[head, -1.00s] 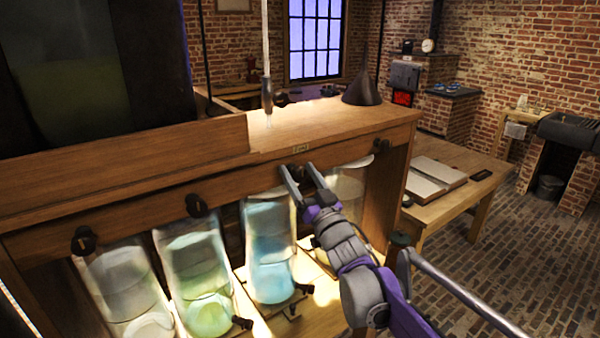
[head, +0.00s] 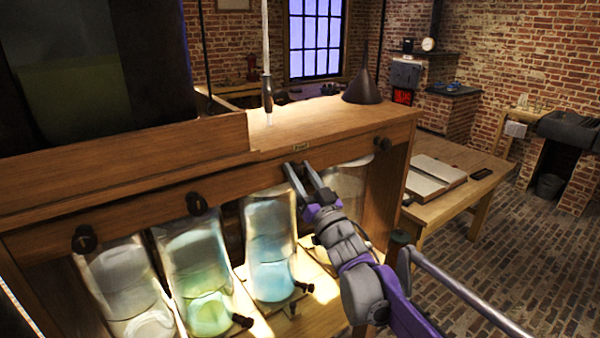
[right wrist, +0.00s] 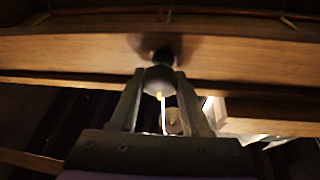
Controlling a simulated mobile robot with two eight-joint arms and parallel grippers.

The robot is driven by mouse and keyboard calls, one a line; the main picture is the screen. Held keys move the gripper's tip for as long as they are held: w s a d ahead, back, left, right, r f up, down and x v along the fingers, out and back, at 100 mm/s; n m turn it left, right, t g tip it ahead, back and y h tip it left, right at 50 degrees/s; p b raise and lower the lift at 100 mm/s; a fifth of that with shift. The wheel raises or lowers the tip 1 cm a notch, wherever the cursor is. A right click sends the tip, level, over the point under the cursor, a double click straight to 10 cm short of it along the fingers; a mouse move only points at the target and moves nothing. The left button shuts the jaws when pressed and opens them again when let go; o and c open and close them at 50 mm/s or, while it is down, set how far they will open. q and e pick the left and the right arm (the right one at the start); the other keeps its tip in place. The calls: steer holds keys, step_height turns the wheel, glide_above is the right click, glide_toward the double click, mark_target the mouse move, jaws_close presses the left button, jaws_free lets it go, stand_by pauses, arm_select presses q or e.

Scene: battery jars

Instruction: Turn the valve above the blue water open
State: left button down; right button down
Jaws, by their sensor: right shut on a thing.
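The jar of blue water (head: 270,245) stands in the wooden rack, third from the left in the head view. My right gripper (head: 300,172) reaches the rack's front rail just above and right of this jar. Its fingers are shut on a dark round valve knob, which the fingers mostly hide in the head view. In the right wrist view the knob (right wrist: 162,58) sits on the wooden rail, between the fingertips of my right gripper (right wrist: 160,75). The knob's exact turn cannot be told. My left gripper is not in view.
Other dark valves (head: 197,203) sit along the rail. A jar of green water (head: 197,260) stands left of the blue one, with a pale jar further left and another behind my right gripper. A dark funnel (head: 366,82) stands on the rack top. An open book (head: 437,180) lies on the side table.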

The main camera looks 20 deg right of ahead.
steer(key=shift+n, duration=0.3)
steer(key=n+y, duration=0.3)
steer(key=n, duration=0.2)
steer(key=shift+n+g+p, duration=0.3)
steer(key=shift+g, duration=0.1)
steer(key=n+g+y, duration=0.1)
steer(key=n, duration=0.2)
steer(key=n+g+y+p, duration=0.1)
steer(key=n+y, duration=0.1)
steer(key=n, duration=0.1)
steer(key=shift+n, duration=0.3)
steer(key=n+g+y, duration=0.1)
steer(key=n, duration=0.2)
steer(key=n+g+y+p, duration=0.1)
steer(key=n, duration=0.2)
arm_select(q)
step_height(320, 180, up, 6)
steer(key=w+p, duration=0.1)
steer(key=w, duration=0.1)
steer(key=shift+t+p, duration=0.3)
arm_select(e)
steer(key=shift+f+n+g, duration=0.1)
steer(key=shift+n+g, duration=0.5)
steer(key=shift+n, duration=0.7)
steer(key=shift+n+g, duration=0.6)
steer(key=shift+n, duration=0.7)
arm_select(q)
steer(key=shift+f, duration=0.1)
arm_select(e)
steer(key=shift+a, duration=0.1)
